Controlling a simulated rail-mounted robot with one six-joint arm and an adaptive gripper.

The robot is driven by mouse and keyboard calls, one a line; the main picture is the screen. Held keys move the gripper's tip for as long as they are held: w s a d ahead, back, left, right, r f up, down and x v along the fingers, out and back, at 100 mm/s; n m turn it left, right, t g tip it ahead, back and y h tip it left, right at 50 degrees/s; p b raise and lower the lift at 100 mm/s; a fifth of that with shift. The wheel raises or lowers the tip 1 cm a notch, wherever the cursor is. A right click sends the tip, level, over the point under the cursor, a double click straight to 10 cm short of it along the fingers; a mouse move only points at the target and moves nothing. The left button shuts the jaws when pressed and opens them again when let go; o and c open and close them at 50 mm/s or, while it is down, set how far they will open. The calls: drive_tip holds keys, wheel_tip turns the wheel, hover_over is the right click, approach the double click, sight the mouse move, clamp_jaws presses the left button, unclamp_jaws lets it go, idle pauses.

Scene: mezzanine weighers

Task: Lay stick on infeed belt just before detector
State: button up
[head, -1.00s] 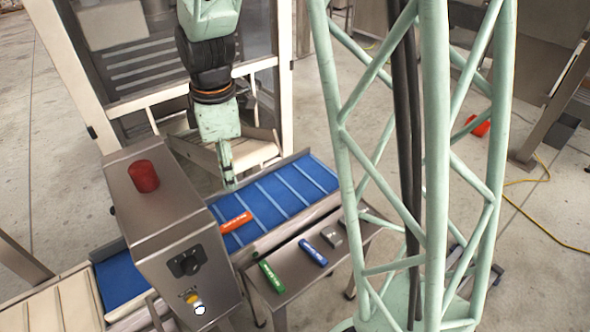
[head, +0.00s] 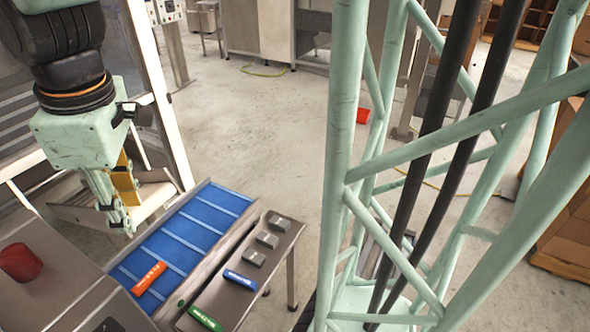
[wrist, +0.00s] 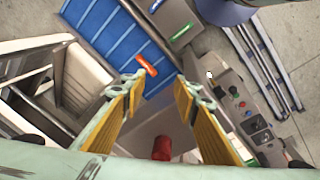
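An orange stick (head: 148,279) lies across the blue infeed belt (head: 197,222), close to the steel detector housing (head: 60,290) with a red beacon on top. In the wrist view the orange stick (wrist: 147,65) lies beyond my fingertips, apart from them. My gripper (head: 122,205) hangs above the belt side, behind the detector in the head view. In the wrist view my gripper (wrist: 158,88) is open, with its yellow-padded fingers wide apart and nothing between them. A blue stick (head: 240,280) and a green stick (head: 205,319) lie on the side table (head: 225,303).
Several grey blocks (head: 267,239) sit on the side table beside the belt. The beacon (wrist: 162,148) and the control panel (wrist: 250,115) show below in the wrist view. A pale frame stands behind the belt. The belt is bare beyond the orange stick.

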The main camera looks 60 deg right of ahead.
drive_tip(key=s+r+m+t, duration=0.1)
drive_tip(key=s+r+m, duration=0.3)
drive_tip(key=s, duration=0.5)
drive_tip(key=s+r+m+t, duration=0.1)
drive_tip(key=s+r+m, duration=0.3)
drive_tip(key=s, duration=0.6)
drive_tip(key=shift+d+r, duration=0.15)
drive_tip(key=shift+r, duration=0.65)
drive_tip(key=shift+s, duration=0.15)
drive_tip(key=shift+f, duration=0.1)
wheel_tip(320, 180, down, 10)
drive_tip(key=b, duration=1)
drive_tip(key=shift+f+b, duration=0.15)
drive_tip(key=shift+b, duration=0.15)
